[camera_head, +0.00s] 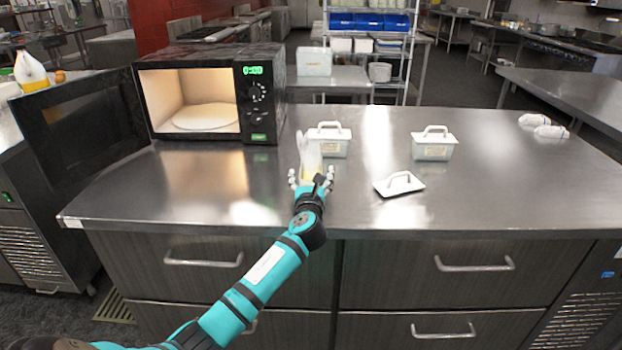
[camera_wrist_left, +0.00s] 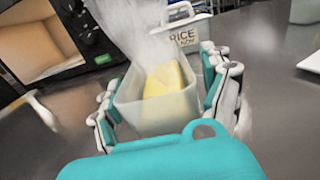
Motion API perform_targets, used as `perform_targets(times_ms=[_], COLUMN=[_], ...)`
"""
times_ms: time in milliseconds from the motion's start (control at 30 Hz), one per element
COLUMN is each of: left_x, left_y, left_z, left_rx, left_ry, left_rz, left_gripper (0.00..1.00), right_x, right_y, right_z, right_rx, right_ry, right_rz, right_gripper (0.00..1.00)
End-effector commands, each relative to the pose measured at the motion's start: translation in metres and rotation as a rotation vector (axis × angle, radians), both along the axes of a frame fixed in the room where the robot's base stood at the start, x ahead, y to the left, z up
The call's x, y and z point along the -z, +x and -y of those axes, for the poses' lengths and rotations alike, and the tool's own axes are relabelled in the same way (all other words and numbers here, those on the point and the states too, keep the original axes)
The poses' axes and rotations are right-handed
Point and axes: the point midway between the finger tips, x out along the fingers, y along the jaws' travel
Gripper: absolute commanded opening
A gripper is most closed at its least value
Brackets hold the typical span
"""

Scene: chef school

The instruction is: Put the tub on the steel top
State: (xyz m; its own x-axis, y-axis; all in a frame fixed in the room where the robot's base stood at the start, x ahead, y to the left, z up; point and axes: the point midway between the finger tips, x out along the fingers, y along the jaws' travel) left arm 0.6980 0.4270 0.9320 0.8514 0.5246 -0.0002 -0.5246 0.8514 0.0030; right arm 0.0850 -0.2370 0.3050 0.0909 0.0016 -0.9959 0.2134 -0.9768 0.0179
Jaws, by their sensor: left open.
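An open whitish tub (camera_wrist_left: 135,112) with a yellow block inside shows in the left wrist view, with pale steam rising from it. My left gripper (camera_head: 312,181) is open, with its fingers on both sides of the tub. In the head view the tub is mostly hidden by the hand and steam. Whether it rests on the steel top (camera_head: 480,190) or is just above it, I cannot tell. My right gripper is not in view.
A lidded tub (camera_head: 333,138) with a RICE label stands just behind my gripper. Another lidded tub (camera_head: 433,145) stands further right. A microwave (camera_head: 268,95) with its door (camera_head: 85,130) open and lit, empty cavity stands at the left. The right side of the top is largely clear.

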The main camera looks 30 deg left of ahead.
Motion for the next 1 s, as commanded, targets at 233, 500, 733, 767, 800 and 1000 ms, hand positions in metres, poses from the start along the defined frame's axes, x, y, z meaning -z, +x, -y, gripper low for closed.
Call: perform_targets(times_ms=[233, 500, 733, 767, 800, 1000], left_x=[-0.003, -0.002, -0.003, -0.003, -0.003, -0.003], left_y=[-0.019, -0.069, -0.096, -0.098, -0.100, -0.103], left_z=[0.012, 0.043, 0.060, 0.061, 0.062, 0.063], left_rx=[0.002, 0.003, 0.001, 0.000, -0.001, -0.001], left_ry=[0.000, -0.001, 0.000, 0.000, -0.001, 0.000], left_rz=[0.000, -0.001, 0.001, 0.001, 0.001, 0.001], left_gripper=[0.81, 0.81, 0.81, 0.81, 0.81, 0.81], right_x=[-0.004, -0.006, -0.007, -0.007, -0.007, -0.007], right_y=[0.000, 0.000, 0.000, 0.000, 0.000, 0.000], right_z=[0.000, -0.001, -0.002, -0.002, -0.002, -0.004], right_rx=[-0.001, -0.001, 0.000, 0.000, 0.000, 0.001], right_ry=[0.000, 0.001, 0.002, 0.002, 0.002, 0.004], right_rz=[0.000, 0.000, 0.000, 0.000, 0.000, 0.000], right_gripper=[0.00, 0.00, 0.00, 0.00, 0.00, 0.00])
